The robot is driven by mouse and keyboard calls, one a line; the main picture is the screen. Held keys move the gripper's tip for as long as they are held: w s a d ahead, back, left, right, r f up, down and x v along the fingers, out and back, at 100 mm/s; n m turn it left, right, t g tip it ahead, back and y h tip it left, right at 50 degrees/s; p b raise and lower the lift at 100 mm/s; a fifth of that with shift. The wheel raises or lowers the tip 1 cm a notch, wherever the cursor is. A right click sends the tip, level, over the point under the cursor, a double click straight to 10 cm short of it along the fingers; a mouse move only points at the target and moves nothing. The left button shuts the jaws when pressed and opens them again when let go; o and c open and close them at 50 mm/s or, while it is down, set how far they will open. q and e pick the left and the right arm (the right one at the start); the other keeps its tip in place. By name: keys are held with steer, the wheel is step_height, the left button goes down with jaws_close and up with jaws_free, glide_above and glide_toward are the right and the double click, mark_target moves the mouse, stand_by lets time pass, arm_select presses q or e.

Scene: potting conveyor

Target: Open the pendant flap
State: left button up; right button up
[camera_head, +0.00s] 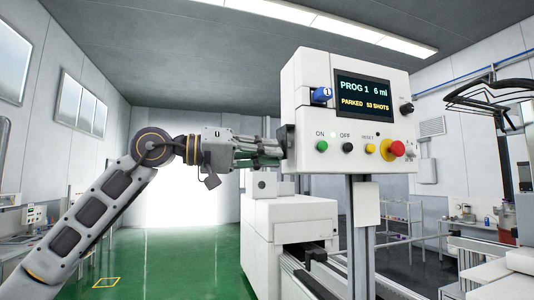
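The pendant (300,115) is a white control box on a post, with a lit screen (364,96) reading "PROG 1 6 ml" and "PARKED 53 SHOTS". A blue part (321,95) sticks out left of the screen. Buttons and a red mushroom knob (397,149) line its lower front. I cannot clearly make out a flap. A dark part (284,140) shows at the pendant's left side. My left gripper (276,149) reaches to this side, its fingertips at or beside the dark part; contact and finger gap are unclear. My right gripper is not in view.
A small white plate (366,204) is on the post under the pendant. A white machine housing (285,228) with a dark rail stands below and behind. Shelves and benches stand at the right. Green floor (185,265) is open at centre left.

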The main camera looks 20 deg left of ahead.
arm_select(q)
jaws_close()
steer(key=shift+s+r, duration=0.1)
